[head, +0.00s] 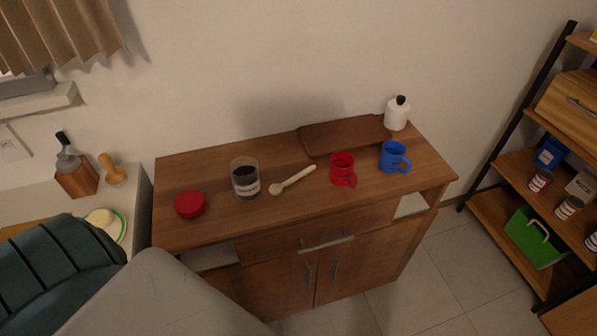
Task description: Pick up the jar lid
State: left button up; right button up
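A round red jar lid (190,204) lies on the left part of the wooden cabinet top (270,226). A clear jar (245,179) with dark contents and a label stands to its right, open at the top and apart from the lid. Neither of my grippers shows in the head view. A large grey and dark green form fills the lower left corner, in front of the cabinet; I cannot tell what it is.
Right of the jar are a wooden spoon (293,180), a red mug (342,169), a blue mug (393,157) and a white bottle (396,114). A brown board (345,134) lies at the back. A shelf with a green basket (537,237) stands at the right.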

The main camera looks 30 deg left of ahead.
aim_at(192, 203)
jog(key=u, duration=1.85)
